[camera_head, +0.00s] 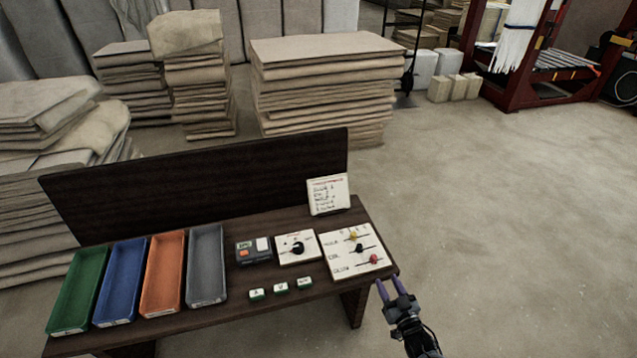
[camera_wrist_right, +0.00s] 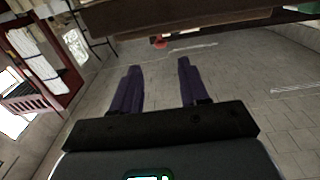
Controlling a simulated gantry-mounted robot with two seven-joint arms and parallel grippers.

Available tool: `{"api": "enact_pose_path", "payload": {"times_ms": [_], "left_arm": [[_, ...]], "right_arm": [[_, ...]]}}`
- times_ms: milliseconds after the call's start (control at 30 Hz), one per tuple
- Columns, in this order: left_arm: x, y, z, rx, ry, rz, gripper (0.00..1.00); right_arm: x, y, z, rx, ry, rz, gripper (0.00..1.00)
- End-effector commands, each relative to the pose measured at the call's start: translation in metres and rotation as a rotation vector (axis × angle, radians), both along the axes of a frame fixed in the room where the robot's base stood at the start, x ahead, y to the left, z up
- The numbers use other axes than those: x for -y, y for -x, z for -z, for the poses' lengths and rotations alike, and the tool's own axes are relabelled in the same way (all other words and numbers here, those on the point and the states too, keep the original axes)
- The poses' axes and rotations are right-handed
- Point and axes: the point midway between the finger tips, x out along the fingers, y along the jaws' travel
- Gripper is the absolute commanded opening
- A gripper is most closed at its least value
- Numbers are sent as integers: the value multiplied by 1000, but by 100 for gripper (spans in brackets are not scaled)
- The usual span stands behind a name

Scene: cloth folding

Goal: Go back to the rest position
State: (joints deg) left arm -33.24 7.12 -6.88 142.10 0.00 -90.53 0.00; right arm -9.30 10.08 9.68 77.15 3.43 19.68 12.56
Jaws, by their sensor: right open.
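My right gripper (camera_head: 391,288) is in the head view at the lower right, just off the right end of the dark wooden bench. Its two purple fingers are apart and nothing is between them. The right wrist view also shows the open fingers (camera_wrist_right: 157,85) with bare floor beyond them. The bench edge (camera_wrist_right: 190,18) crosses the top of that view. My left gripper is not in the head view.
The dark bench (camera_head: 225,312) holds green (camera_head: 78,290), blue (camera_head: 121,282), orange (camera_head: 163,273) and grey (camera_head: 206,265) trays. A slider panel (camera_head: 343,267), a dial panel (camera_head: 296,260), a small device (camera_head: 254,251) and a written card (camera_head: 328,194) stand rightward. Floor (camera_head: 500,220) right of the bench is clear.

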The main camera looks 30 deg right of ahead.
Motion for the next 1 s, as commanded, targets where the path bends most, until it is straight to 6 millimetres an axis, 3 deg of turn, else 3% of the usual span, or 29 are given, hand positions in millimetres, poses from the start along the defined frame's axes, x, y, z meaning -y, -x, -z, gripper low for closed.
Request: {"api": "enact_pose_path", "payload": {"times_ms": [167,267,433,600,800,1000], "left_arm": [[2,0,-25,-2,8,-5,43],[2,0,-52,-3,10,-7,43],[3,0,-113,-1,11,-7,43],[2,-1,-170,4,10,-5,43],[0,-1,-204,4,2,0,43],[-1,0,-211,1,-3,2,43]], "right_arm": [[-2,18,-8,-37,-2,-1,44],[-13,36,-21,-67,-7,-18,44],[-63,56,-100,-85,-32,-92,44],[-129,77,-181,-290,-74,-157,44],[-186,114,-249,-580,-86,-220,44],[-214,161,-294,-852,-62,-270,44]]}}
